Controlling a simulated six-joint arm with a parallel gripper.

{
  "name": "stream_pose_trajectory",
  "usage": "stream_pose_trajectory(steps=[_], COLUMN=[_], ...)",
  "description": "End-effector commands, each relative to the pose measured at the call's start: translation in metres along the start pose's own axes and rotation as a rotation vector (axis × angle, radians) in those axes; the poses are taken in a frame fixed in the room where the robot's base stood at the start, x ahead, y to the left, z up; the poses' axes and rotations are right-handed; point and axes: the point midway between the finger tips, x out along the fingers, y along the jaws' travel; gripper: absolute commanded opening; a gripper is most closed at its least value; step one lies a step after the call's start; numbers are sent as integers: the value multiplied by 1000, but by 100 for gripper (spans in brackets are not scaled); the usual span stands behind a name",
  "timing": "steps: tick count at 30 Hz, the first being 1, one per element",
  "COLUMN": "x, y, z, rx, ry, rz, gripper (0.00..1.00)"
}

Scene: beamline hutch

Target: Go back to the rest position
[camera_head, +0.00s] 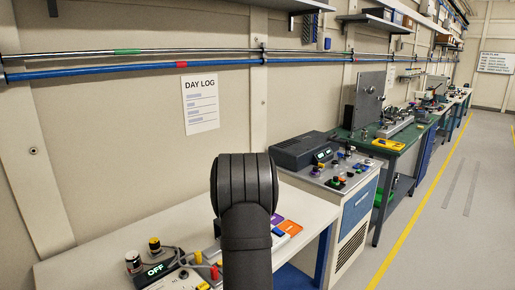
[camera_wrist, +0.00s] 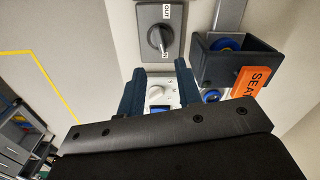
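My gripper (camera_wrist: 160,72) shows in the wrist view with its two dark blue fingers apart. Nothing is visibly clamped between them. Beyond the gap is a white panel (camera_wrist: 181,78) with a pale knob (camera_wrist: 155,92) and a blue part below it; the fingers partly hide this panel, and I cannot tell if they touch it. In the head view a black link of my arm stands in front of the white bench, and my gripper is not visible there.
In the wrist view, a grey rotary switch (camera_wrist: 160,38) is beyond the fingertips. A dark holder (camera_wrist: 208,68) with an orange tag (camera_wrist: 252,82) is on the right. In the head view, a control box (camera_head: 160,270) reads OFF on the white bench (camera_head: 90,262). The aisle floor (camera_head: 450,220) is clear.

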Motion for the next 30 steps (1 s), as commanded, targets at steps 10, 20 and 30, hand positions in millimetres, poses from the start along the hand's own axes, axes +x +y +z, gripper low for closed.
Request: stream_pose_trajectory(steps=[10, 20, 30], x=[72, 99, 98], y=[0, 0, 0], z=[1, 0, 0], rx=[0, -149, -432], ry=[-3, 1, 0], rz=[2, -1, 0], gripper=[32, 32, 32])
